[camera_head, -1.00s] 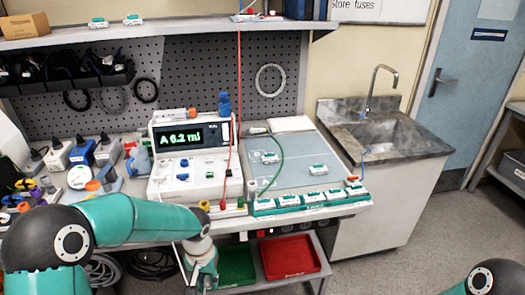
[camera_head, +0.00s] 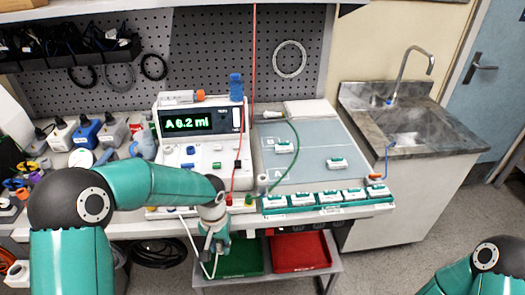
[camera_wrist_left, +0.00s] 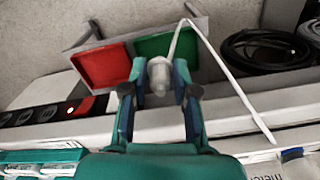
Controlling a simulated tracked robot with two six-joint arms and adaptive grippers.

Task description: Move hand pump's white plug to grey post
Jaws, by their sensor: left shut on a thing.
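My left gripper (camera_head: 213,250) is below the front edge of the bench, in front of the meter unit (camera_head: 197,125). In the left wrist view my left gripper (camera_wrist_left: 160,88) is shut on a white plug (camera_wrist_left: 160,72). A white lead (camera_wrist_left: 215,50) runs from the plug and bends back towards the bench; it also shows in the head view (camera_head: 188,230). White and green pumps lie on the grey mat, one at its middle (camera_head: 284,146) and one further right (camera_head: 337,163). My right gripper is out of view.
A row of several white and green units (camera_head: 327,198) lines the bench front. A green tray (camera_head: 240,258) and a red tray (camera_head: 300,253) sit on a lower shelf. A red lead (camera_head: 254,60) and a green lead (camera_head: 296,145) cross the bench. A sink (camera_head: 412,125) stands right.

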